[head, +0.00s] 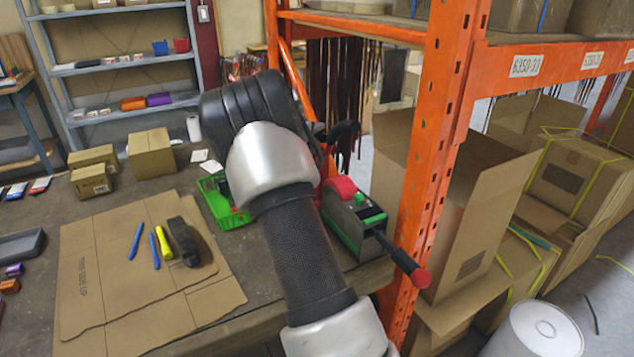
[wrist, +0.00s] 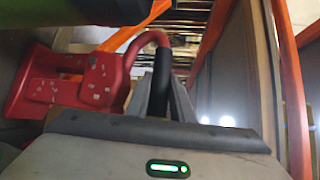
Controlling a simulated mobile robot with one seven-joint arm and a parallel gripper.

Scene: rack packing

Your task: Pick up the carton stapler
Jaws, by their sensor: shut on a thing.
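The carton stapler (wrist: 75,88) shows in the wrist view as a red, scuffed body at the left with a curved red handle and a black grip. My gripper (wrist: 165,88) is shut on that black grip, with its grey fingers on both sides of it. In the head view my arm hides the gripper and most of the stapler; only small red and black parts show beside the arm. I cannot tell whether the stapler touches the bench.
A green and red tape dispenser (head: 345,215) with a black handle is close to my arm. A green tray (head: 222,200) is to its left. Cardboard sheets (head: 110,255) with pens and a black tool lie on the bench. The orange rack post (head: 440,140) stands close at right.

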